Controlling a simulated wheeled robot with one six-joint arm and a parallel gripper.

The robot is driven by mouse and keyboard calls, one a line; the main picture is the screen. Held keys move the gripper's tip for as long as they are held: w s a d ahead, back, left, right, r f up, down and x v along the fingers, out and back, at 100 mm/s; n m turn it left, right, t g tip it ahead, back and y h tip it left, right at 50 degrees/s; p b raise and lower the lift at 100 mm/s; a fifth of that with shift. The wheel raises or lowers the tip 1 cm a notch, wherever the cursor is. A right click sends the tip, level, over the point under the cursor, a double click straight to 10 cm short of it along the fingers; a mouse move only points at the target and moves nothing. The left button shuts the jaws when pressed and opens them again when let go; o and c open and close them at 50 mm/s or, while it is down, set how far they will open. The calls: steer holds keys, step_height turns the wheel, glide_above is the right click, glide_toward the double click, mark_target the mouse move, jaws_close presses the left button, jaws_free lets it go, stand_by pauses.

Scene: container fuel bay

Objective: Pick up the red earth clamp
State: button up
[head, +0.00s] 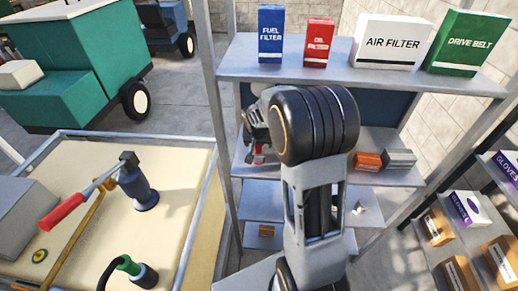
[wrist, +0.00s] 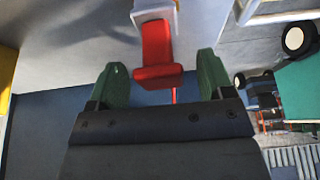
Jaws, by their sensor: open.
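The red earth clamp (wrist: 157,45) shows in the wrist view, with a pale grey part at its upper end. It lies between the lines of my gripper's two green fingers, with a gap on each side. My gripper (wrist: 162,70) is open and holds nothing. In the head view my gripper (head: 256,157) is at the left part of the middle shelf, mostly behind my arm. A small red bit of the clamp (head: 259,150) shows there beside the fingers. The rest of the clamp is hidden in that view.
The middle shelf also holds an orange block (head: 368,160) and a grey block (head: 400,159) to the right. The top shelf (head: 340,77) above carries filter boxes. A shelf post (head: 217,120) stands to the left, beside a sand-coloured tray (head: 185,190).

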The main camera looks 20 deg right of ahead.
steer(key=shift+w+d+f, duration=0.15)
steer(key=shift+f, duration=0.35)
steer(key=shift+c, duration=0.2)
steer(key=c, duration=1.1)
